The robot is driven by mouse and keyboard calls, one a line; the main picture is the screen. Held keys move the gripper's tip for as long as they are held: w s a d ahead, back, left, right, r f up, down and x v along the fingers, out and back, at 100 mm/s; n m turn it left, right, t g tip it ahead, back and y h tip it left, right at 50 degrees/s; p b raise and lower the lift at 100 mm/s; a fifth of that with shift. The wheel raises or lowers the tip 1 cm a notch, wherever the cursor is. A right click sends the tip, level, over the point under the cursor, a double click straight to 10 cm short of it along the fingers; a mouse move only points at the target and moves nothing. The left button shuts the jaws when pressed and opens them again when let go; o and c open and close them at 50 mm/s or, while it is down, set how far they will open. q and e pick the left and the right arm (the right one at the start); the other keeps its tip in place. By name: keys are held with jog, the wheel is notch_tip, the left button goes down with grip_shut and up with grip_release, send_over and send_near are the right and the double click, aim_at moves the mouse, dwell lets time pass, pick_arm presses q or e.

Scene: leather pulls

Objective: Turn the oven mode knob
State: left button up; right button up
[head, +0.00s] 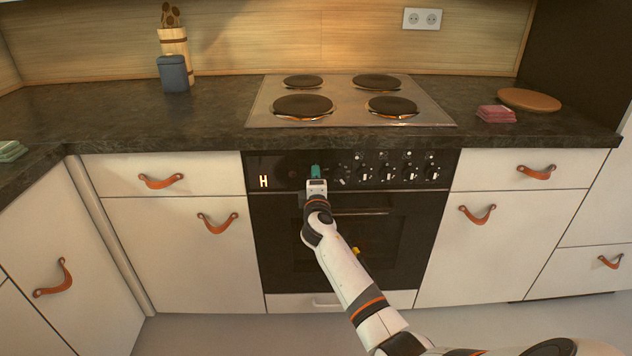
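The black oven (275,235) is set into the cabinets under the cooktop. Its control panel has a lit "H" (263,182) at the left and a row of dark knobs (387,173) at the right. My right arm comes in from the lower right. My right gripper (316,171), with teal fingertips, is at the panel's left-middle part, left of the visible knobs. It hides the panel behind it, so I cannot tell which knob is there, whether it touches one, or whether the fingers are open or shut. My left gripper is out of view.
A steel cooktop (345,112) with dark burners is above the oven. The oven door handle (365,212) runs below the panel, partly behind my arm. White drawers with orange leather pulls (161,181) flank the oven. A wooden board (530,100) lies on the right counter.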

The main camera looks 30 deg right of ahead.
jog(key=shift+o, duration=0.6)
jog(key=shift+s+a, duration=0.1)
jog(key=shift+s, duration=0.1)
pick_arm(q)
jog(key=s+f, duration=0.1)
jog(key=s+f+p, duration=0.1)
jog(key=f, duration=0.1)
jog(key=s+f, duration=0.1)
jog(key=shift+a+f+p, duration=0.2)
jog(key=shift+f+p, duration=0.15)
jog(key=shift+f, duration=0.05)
pick_arm(e)
jog(key=v, duration=1.1)
jog(key=shift+s+a, duration=0.2)
jog(key=shift+a, duration=0.05)
jog(key=shift+f, duration=0.1)
